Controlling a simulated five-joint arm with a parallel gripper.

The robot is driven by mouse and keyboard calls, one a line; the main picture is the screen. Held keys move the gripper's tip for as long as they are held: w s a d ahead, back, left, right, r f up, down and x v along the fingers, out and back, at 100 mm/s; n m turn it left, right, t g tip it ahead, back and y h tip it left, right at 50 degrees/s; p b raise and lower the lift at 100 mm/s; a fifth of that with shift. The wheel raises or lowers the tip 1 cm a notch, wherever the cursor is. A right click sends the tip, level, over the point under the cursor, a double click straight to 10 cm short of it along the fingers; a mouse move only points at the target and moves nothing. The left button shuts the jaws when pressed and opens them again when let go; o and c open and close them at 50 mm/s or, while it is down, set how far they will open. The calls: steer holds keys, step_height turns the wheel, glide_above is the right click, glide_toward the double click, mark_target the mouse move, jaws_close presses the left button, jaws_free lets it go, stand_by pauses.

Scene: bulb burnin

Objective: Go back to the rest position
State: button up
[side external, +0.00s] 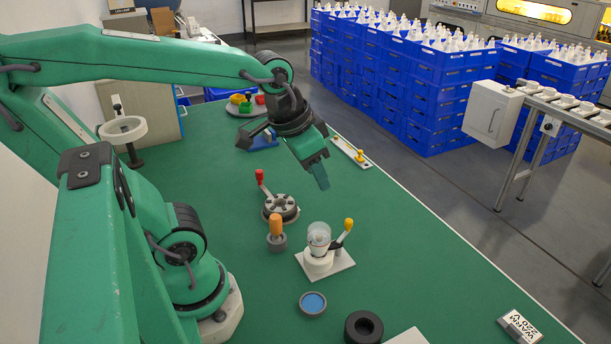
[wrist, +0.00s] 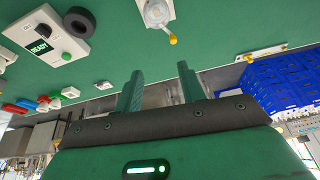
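My gripper (side external: 320,180) hangs above the green bench, tilted down, behind and above the bulb fixture. In the wrist view my gripper (wrist: 161,80) has its two green fingers apart, with nothing between them. A clear bulb (side external: 319,234) stands upright in a white socket on a pale base plate (side external: 341,262), with a yellow-knobbed lever (side external: 348,225) beside it. The bulb (wrist: 156,12) also shows at the top of the wrist view, apart from the fingers. No rest position is marked in view.
A round fixture with a red-knobbed lever (side external: 281,207) and an orange knob (side external: 276,224) stand left of the bulb. A blue-centred dish (side external: 313,303) and a black ring (side external: 350,327) lie in front. Stacked blue crates (side external: 437,95) stand beyond the bench edge.

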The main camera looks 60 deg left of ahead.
steer(key=shift+s+d+r+n+t, duration=0.2)
steer(key=shift+s+t, duration=0.1)
steer(key=shift+s, duration=0.55)
steer(key=shift+s+d+r+n+t, duration=0.1)
steer(key=shift+s+r+n+t, duration=0.15)
steer(key=shift+s, duration=0.55)
